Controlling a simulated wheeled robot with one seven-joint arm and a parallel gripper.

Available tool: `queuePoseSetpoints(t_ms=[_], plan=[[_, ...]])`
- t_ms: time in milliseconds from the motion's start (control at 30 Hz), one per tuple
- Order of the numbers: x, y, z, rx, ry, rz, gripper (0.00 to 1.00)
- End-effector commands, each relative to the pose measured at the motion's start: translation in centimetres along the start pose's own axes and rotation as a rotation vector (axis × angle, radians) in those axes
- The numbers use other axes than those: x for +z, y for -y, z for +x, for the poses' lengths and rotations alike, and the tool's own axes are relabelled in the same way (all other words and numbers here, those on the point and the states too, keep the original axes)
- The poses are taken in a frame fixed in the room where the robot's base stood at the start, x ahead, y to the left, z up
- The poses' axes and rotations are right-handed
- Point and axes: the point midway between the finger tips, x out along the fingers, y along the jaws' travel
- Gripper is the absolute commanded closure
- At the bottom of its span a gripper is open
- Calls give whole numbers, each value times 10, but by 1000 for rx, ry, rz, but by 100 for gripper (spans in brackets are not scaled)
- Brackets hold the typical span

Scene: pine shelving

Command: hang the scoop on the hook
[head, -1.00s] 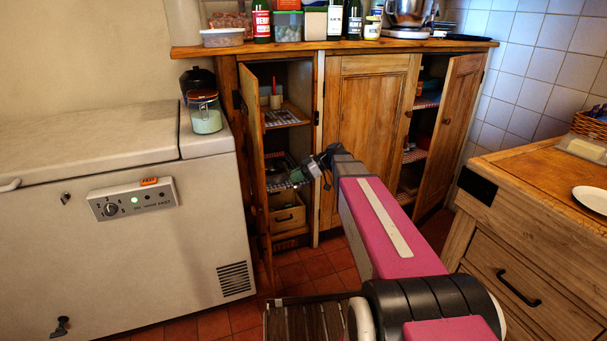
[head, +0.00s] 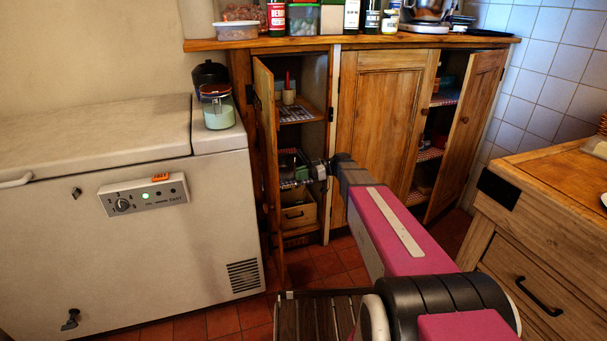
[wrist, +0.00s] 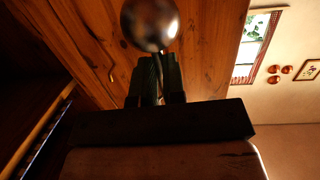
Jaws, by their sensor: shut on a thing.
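My gripper (wrist: 156,72) is shut on the scoop, whose shiny round metal bowl (wrist: 149,24) shows just beyond the fingertips in the wrist view. The scoop's handle is mostly hidden between the fingers. A small thin curved piece that looks like the hook (wrist: 112,74) is on the wooden panel, left of the fingers and apart from the scoop. In the head view my gripper (head: 318,171) is at the opening of the left cupboard, facing its open door (head: 267,160). The scoop is too small to make out clearly there.
The left cupboard holds shelves (head: 300,112) with a red candle-like item and a wooden drawer (head: 298,216). A white chest freezer (head: 110,200) stands left of the open door. A wooden counter (head: 540,190) stands at the right.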

Motion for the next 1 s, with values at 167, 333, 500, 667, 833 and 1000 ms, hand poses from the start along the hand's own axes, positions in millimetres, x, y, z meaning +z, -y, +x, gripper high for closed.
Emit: queuePoseSetpoints(t_ms=[167, 333, 500, 667, 833, 1000], plan=[[0, 1, 9, -1, 0, 0, 100], [-1, 1, 18, 0, 0, 1, 100], [-1, 2, 27, 0, 0, 1, 100], [-1, 2, 35, 0, 0, 1, 100], [-2, 3, 44, 0, 0, 1, 100], [0, 3, 52, 0, 0, 1, 100]])
